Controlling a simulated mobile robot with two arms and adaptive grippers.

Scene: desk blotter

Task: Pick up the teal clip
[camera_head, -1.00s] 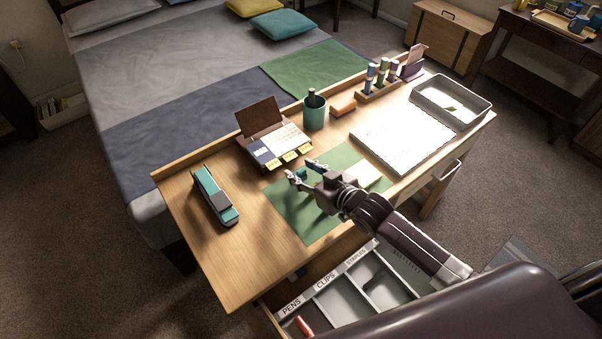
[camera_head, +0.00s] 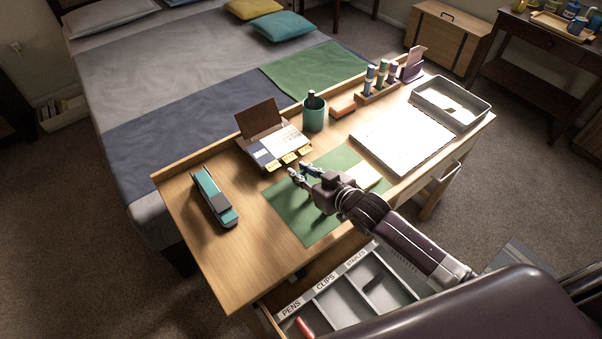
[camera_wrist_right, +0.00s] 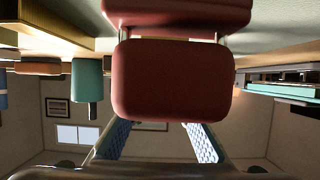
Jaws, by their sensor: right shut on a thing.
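My right gripper (camera_head: 299,171) is low over the green mat (camera_head: 309,231), near the mat's far left corner. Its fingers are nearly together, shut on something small. I take this to be the teal clip, but the fingers hide it and I cannot make out its shape. In the right wrist view the blue-padded fingers (camera_wrist_right: 158,142) show below a dark red block, and the clip cannot be made out. My left gripper is not in view.
A teal and grey stapler (camera_head: 213,197) lies to the left. A desk calendar (camera_head: 273,146) and teal pen cup (camera_head: 314,115) stand behind. A white pad (camera_head: 401,137) and grey tray (camera_head: 451,104) are at right. The labelled drawer (camera_head: 339,306) is open in front.

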